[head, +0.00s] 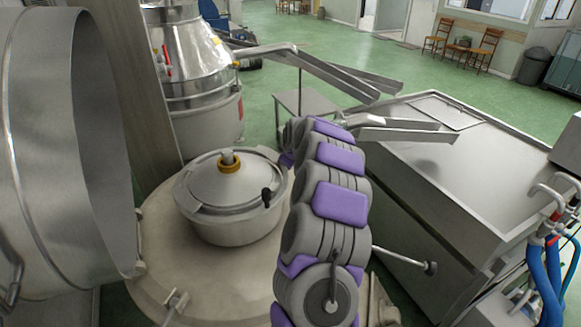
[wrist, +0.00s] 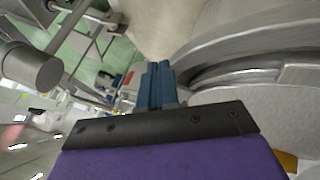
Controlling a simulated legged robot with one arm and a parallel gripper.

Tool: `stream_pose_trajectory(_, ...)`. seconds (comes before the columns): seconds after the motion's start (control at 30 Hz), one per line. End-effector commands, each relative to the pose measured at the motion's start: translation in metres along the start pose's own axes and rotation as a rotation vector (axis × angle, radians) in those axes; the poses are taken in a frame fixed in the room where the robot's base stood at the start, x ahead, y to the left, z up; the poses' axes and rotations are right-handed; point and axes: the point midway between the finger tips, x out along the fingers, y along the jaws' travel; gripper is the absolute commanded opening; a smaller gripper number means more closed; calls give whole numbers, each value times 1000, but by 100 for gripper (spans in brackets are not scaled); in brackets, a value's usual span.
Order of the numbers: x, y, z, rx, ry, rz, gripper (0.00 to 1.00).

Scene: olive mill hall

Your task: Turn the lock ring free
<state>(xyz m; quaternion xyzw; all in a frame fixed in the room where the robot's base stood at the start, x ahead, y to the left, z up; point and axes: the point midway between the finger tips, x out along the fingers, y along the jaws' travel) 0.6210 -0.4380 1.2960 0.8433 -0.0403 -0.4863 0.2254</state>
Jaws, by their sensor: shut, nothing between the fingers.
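The lock ring appears to be the brass-coloured ring (head: 230,162) around the grey post at the centre of the round metal lid (head: 228,182). The lid sits on a squat metal vessel (head: 235,228). An orange-yellow patch at the lower right corner of the wrist view may be part of the ring; I cannot tell. My gripper (wrist: 156,84) shows in the wrist view as blue fingers, shut and empty, beside curved metal rims. In the head view my purple and grey arm stands right of the vessel, and my gripper cannot be made out.
A black knob (head: 266,197) sticks up at the lid's right edge. A large open metal drum (head: 75,150) stands close at left. A steel tank (head: 197,80) stands behind the vessel.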

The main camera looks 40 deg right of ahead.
Motion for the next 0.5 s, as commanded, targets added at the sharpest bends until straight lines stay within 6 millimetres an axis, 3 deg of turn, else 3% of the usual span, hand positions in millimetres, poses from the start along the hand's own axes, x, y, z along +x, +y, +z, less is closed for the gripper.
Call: stream_pose_trajectory(0.5,34,22,-41,-36,19,-18,0)
